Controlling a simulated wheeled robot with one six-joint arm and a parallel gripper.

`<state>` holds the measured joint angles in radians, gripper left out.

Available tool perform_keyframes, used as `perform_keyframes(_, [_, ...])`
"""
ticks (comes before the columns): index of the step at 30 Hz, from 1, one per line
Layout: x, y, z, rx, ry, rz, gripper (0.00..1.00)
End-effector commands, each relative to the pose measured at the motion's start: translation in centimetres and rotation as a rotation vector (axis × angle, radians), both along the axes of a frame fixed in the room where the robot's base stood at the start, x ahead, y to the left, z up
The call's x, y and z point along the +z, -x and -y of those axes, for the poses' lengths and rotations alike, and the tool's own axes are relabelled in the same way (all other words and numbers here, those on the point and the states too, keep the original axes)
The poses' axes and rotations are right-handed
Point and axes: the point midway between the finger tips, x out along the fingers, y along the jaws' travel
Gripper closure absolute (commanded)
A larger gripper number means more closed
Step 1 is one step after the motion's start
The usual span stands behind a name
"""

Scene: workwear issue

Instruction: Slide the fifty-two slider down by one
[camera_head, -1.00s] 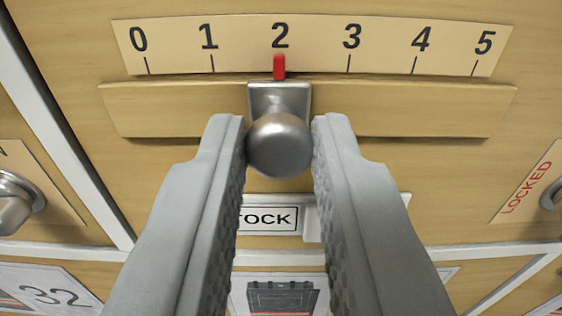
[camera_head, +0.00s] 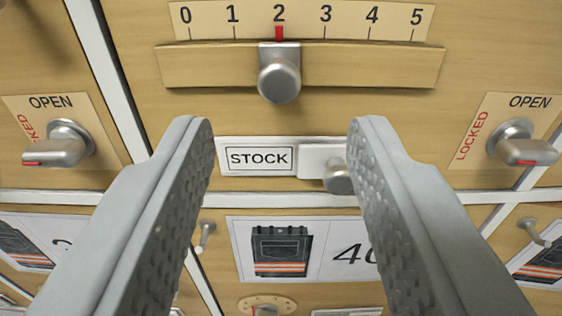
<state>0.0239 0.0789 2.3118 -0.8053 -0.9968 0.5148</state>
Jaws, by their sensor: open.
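A slider with a round silver knob (camera_head: 279,81) sits on a wooden rail (camera_head: 215,66) in the upper middle. Its red pointer (camera_head: 279,34) stands at 2 on the scale plate (camera_head: 302,20), marked 0 to 5. No number fifty-two shows in view. My gripper (camera_head: 282,132) is open and empty. Its two fingers are wide apart, and in the picture their tips lie below the knob, not touching it.
Below the rail is a STOCK sign (camera_head: 258,158) with a small knob (camera_head: 339,177) beside it. Turn latches sit at left (camera_head: 64,144) and right (camera_head: 518,143), by OPEN/LOCKED plates. A picture label (camera_head: 305,249) reading 40, partly hidden, is lower.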

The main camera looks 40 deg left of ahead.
Motion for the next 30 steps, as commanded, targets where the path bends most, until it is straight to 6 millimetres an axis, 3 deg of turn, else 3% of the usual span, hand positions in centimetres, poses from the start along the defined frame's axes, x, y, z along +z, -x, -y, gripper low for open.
perform_keyframes(15, [0.0,7.8,5.8,-0.002,-0.001,0.001,0.58])
perform_keyframes(21, [0.0,9.1,6.6,-0.001,0.000,0.001,0.58])
perform_keyframes(30, [0.0,9.4,6.8,0.001,0.001,0.001,0.58])
